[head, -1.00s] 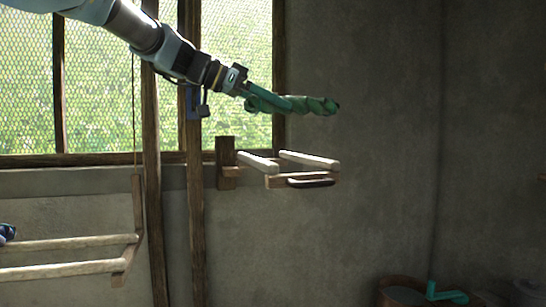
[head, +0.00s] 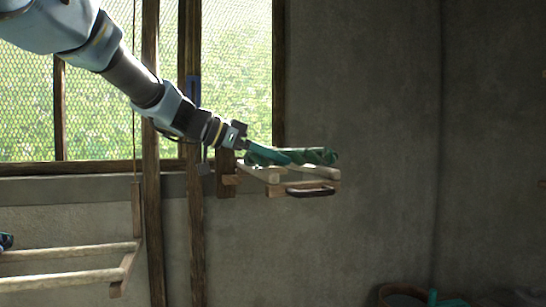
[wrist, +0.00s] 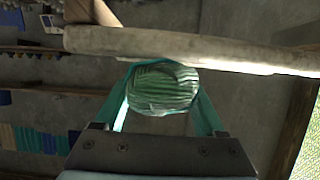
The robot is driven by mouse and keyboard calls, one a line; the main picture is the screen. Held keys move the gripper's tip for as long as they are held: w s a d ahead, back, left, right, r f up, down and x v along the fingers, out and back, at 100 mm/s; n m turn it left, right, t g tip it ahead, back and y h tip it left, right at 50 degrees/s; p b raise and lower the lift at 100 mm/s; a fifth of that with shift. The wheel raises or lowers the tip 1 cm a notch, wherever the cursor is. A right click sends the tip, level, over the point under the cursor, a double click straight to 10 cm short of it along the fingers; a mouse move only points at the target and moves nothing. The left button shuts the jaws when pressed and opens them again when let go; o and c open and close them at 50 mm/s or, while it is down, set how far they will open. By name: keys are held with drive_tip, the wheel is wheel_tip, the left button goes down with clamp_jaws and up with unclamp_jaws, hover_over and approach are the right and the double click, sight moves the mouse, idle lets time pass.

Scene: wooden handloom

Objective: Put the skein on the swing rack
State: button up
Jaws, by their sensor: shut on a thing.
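The skein (head: 318,156) is a green twisted hank, held lengthwise and pointing right in the head view. My gripper (head: 268,154) is shut on its near end. In the wrist view the green fingers of my gripper (wrist: 163,88) flank the round end of the skein (wrist: 165,82). The rack with pale rods, a wooden front bar and a dark handle (head: 312,192) stands out from the wall post. The skein shows just over its rods (head: 262,173). In the wrist view a pale rod (wrist: 190,48) crosses close beyond the skein. I cannot tell whether they touch.
Another rack with two pale rods (head: 70,279) is at the lower left. Wooden posts (head: 152,220) stand between the racks, before a meshed window. A bucket (head: 400,299) is at the lower right. The wall right of the skein is clear.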

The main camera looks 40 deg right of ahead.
drive_tip(key=o, duration=1.5)
drive_tip(key=b+v, duration=0.2)
drive_tip(key=v, duration=1)
